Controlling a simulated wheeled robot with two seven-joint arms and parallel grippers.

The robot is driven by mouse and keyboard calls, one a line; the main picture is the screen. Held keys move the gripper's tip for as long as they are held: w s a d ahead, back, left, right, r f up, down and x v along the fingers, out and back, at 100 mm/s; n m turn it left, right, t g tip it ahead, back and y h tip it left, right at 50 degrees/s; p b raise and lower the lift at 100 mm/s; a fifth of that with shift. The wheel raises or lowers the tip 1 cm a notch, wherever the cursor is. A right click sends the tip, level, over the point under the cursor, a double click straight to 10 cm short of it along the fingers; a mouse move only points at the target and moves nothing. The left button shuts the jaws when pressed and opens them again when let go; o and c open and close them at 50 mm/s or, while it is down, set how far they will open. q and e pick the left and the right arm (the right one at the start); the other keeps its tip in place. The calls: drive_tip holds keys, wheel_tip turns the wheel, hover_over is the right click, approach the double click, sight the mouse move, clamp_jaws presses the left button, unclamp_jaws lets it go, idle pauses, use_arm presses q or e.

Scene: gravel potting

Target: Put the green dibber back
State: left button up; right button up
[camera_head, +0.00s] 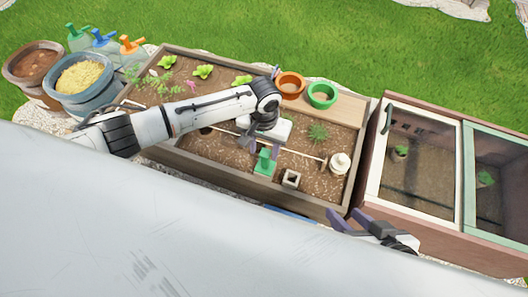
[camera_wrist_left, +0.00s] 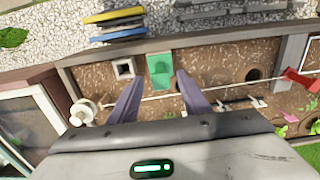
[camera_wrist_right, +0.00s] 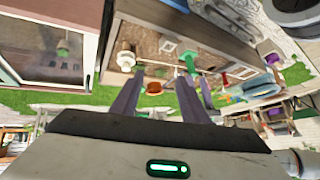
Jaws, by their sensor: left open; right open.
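A green tool that looks like the dibber (camera_head: 264,163) stands in the soil of the wooden planter bed (camera_head: 235,176), near its front wall. It also shows in the left wrist view (camera_wrist_left: 160,68). My left gripper (camera_head: 260,147) is open just above and behind it. In the left wrist view the fingers (camera_wrist_left: 158,80) lie either side of the green tool's line, with nothing held. My right gripper (camera_head: 350,217) is open and empty, low in front of the bed's right corner. A square hollow grey block (camera_head: 291,178) sits right of the green tool.
A thin pale rod (camera_head: 300,154) crosses the bed behind the green tool, near a white round-topped object (camera_head: 339,163). Orange (camera_head: 289,85) and green (camera_head: 322,95) pots stand on the back ledge. A glazed cold frame (camera_head: 418,115) stands right. Seedlings fill the bed's far left.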

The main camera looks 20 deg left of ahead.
use_arm(q)
wheel_tip(320, 180, up, 4)
drive_tip(key=shift+f+p, duration=0.25)
drive_tip(key=shift+p, duration=0.3)
drive_tip(key=s+d+r+m+t+h, duration=0.2)
drive_tip(key=s+d+r+h, duration=0.1)
drive_tip(key=s+d, duration=0.3)
drive_tip(key=s+d+r+m+t+h, duration=0.1)
drive_tip(key=s+d+r+h, duration=0.15)
drive_tip(key=s+d, duration=0.45)
drive_tip(key=s+a+r+t+y, duration=0.1)
drive_tip(key=a+t, duration=0.3)
drive_tip(key=a, duration=0.6)
drive_tip(key=shift+s+a+r+n, duration=0.2)
drive_tip(key=shift+s+r+n, duration=0.1)
drive_tip(key=shift+s, duration=0.4)
use_arm(e)
drive_tip(key=shift+d+r+m, duration=0.3)
drive_tip(key=shift+d+r, duration=0.1)
drive_tip(key=shift+d, duration=0.1)
